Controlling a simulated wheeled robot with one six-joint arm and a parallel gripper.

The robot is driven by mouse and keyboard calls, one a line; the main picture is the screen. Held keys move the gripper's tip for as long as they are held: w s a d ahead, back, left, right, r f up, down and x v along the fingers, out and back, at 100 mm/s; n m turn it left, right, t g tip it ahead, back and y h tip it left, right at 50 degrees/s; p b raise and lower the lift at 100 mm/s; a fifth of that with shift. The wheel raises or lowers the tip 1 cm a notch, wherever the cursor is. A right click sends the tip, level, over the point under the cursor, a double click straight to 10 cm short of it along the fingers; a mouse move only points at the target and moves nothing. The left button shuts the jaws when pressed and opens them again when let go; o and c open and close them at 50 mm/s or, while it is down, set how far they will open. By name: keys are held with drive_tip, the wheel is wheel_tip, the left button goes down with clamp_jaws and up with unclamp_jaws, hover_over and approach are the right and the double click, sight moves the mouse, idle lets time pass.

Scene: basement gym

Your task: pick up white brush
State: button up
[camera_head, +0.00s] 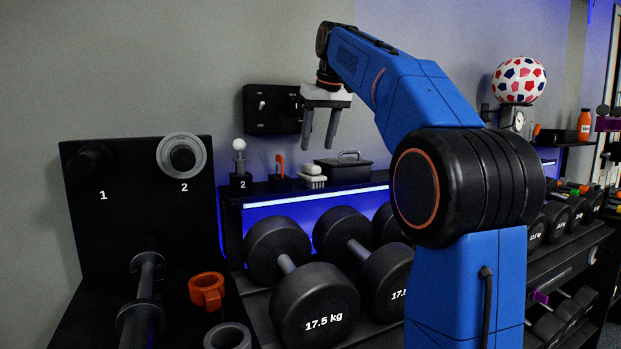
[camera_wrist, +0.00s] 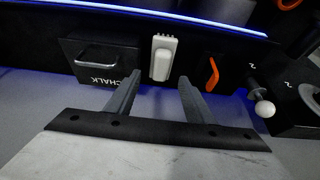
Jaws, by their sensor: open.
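The white brush (camera_head: 312,170) rests on the dark shelf above the dumbbells, between an orange-handled item and a black box. It also shows in the wrist view (camera_wrist: 162,56), its body and bristles unobstructed. My gripper (camera_head: 319,146) is open and empty, its two grey fingers pointing down above the brush with a clear gap. In the wrist view my gripper (camera_wrist: 159,80) has its fingertips apart, with the brush just beyond them and roughly centred between them.
A black box marked CHALK (camera_wrist: 100,62) stands on one side of the brush, and an orange-handled item (camera_wrist: 212,73) on the other. A white-knobbed post (camera_head: 240,160) stands farther left. A black switch panel (camera_head: 273,109) is on the wall behind. Large dumbbells (camera_head: 315,303) lie below the shelf.

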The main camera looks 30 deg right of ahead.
sight(311, 164)
drive_tip(key=shift+x, duration=4.35)
drive_tip(key=shift+w+a+r, duration=0.1)
drive_tip(key=shift+w, duration=0.05)
drive_tip(key=c, duration=0.9)
